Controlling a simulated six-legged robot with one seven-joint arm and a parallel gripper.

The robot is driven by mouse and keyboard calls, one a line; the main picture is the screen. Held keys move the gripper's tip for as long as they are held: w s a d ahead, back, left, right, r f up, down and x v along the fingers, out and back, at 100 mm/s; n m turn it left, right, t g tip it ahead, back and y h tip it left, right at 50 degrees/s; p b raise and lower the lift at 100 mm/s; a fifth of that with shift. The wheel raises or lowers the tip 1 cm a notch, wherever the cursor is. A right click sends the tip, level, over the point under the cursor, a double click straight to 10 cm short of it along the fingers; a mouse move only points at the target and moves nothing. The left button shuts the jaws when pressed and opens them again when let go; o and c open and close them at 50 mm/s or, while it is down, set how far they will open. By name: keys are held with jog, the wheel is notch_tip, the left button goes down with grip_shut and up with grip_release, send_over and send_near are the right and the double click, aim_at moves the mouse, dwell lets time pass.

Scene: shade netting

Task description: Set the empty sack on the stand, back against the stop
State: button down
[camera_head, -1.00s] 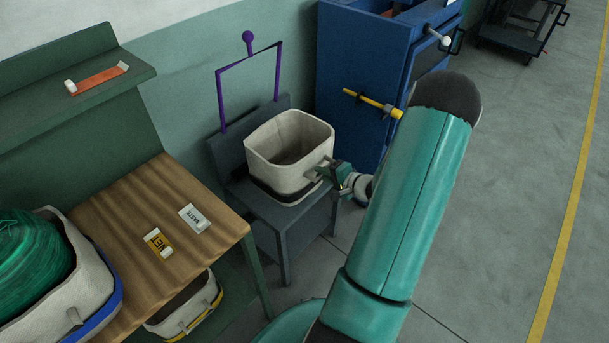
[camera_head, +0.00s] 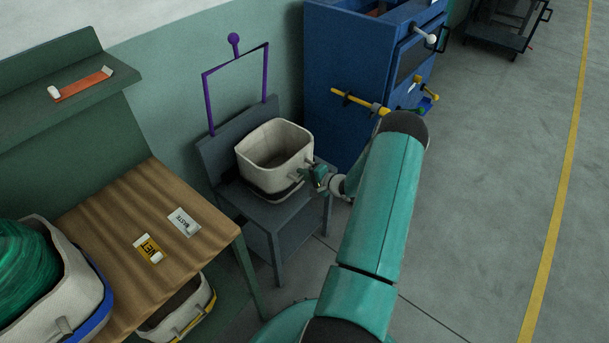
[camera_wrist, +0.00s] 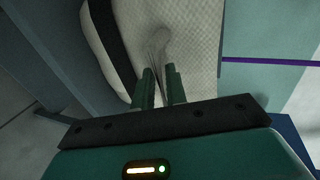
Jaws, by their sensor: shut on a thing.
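The empty sack (camera_head: 272,164) is cream cloth with a dark band round its base and an open top. It is upright over the seat of the dark grey stand (camera_head: 280,222). The stand's raised back panel, the stop (camera_head: 215,155), is behind the sack; I cannot tell whether they touch. My gripper (camera_head: 308,174) is at the sack's right side. In the wrist view my gripper (camera_wrist: 160,80) is shut on a cloth tab of the sack (camera_wrist: 160,40), with the cloth creased there. The underside of the sack is hidden.
A purple frame (camera_head: 236,65) with a ball on top rises behind the stand. A blue cabinet (camera_head: 350,75) with a yellow handle (camera_head: 358,103) is close at right. A wooden bench (camera_head: 150,225) with labels and a green-filled sack (camera_head: 75,290) is at left. Open floor lies right.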

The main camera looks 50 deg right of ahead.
jog(key=c, duration=1.4)
grip_release()
jog(key=shift+c, duration=0.2)
jog(key=a+v, duration=0.1)
jog(key=v, duration=1.1)
jog(key=w+a+r+n+g+h, duration=0.1)
jog(key=w+r+n+g+h, duration=0.15)
jog(key=w+r, duration=0.35)
jog(key=w+r+n+g+h, duration=0.1)
jog(key=w+r+n, duration=0.25)
jog(key=r, duration=0.55)
jog(key=w+a+r+n+g+h, duration=0.2)
jog(key=a+r+h, duration=0.1)
jog(key=a+r, duration=0.75)
jog(key=s+a+r+n, duration=0.3)
jog(key=s+a+r, duration=0.2)
jog(key=a+r, duration=0.65)
jog(key=s+a+n+g+y, duration=0.3)
jog(key=s+a+n+y, duration=0.2)
jog(key=s+a, duration=1.1)
jog(key=a+n, duration=0.1)
jog(key=a, duration=0.2)
jog(key=shift+r, duration=0.3)
